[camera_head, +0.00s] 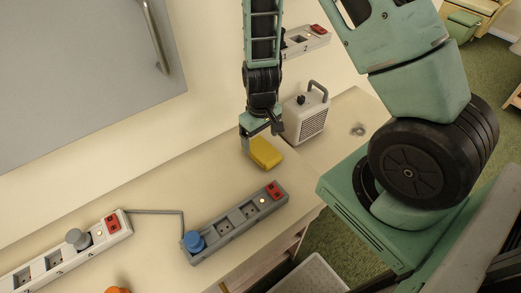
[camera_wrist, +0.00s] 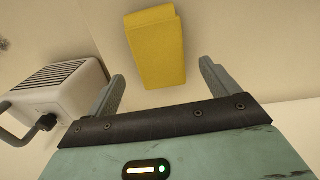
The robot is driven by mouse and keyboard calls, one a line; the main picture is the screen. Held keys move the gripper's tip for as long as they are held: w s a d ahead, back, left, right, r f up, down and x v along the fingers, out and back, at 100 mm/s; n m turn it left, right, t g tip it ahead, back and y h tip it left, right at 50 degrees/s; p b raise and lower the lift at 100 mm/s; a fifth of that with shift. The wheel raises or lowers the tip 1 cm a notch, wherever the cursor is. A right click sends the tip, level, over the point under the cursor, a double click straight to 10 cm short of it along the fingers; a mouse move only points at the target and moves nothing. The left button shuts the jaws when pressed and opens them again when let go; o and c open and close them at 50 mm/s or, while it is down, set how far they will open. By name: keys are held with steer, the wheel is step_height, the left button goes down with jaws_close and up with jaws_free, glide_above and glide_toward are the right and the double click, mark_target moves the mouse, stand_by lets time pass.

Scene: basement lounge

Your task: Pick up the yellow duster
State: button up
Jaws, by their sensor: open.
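The yellow duster (camera_head: 265,153) is a small yellow block lying on the cream counter (camera_head: 222,168). In the wrist view the duster (camera_wrist: 156,47) lies beyond my fingertips, roughly centred between them. My gripper (camera_head: 259,128) hangs just above and behind the duster in the head view. In the wrist view my gripper (camera_wrist: 160,82) has its two fingers spread wide with nothing between them.
A white heater-like box with a handle (camera_head: 305,115) stands close on the right of the gripper. A grey power strip (camera_head: 237,222) with a blue plug (camera_head: 194,241) lies in front. A white power strip (camera_head: 70,250) is at lower left. The wall is close behind.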

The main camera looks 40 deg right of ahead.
mark_target(261, 148)
steer(key=shift+f+p, duration=0.65)
steer(key=shift+f, duration=1.75)
steer(key=c, duration=1.1)
